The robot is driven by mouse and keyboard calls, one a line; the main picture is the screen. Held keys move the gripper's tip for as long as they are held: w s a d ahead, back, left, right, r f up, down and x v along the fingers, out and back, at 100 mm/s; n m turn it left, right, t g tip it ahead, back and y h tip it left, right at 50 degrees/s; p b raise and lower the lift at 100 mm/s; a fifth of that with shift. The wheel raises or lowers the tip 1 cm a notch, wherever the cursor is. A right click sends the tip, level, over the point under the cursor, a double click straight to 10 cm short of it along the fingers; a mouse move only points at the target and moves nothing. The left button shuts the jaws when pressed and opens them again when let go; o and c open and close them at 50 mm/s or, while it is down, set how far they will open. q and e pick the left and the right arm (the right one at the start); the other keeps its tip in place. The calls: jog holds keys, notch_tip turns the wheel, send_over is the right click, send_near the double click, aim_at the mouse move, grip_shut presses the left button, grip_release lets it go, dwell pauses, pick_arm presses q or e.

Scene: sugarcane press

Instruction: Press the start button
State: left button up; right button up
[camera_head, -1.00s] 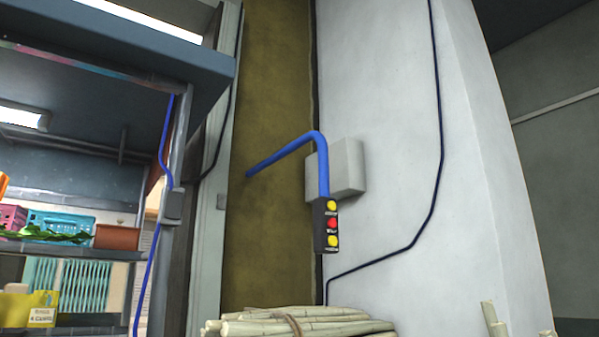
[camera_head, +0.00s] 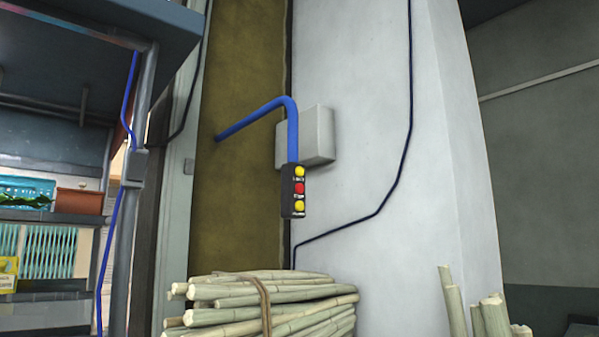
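A small black control box (camera_head: 293,191) hangs at the end of a bent blue pipe (camera_head: 291,130) in the middle of the head view. It carries a yellow button at the top (camera_head: 299,172), a red button (camera_head: 299,188) in the middle and another yellow button at the bottom (camera_head: 299,206). Small labels sit by the buttons but are too small to read, so I cannot tell which one is start. Neither of my grippers is in view.
More cane stalks (camera_head: 492,315) stand at lower right. A white pillar (camera_head: 380,230) with a grey wall box (camera_head: 318,135) rises behind. Shelves (camera_head: 60,219) and a metal post (camera_head: 133,200) are on the left.

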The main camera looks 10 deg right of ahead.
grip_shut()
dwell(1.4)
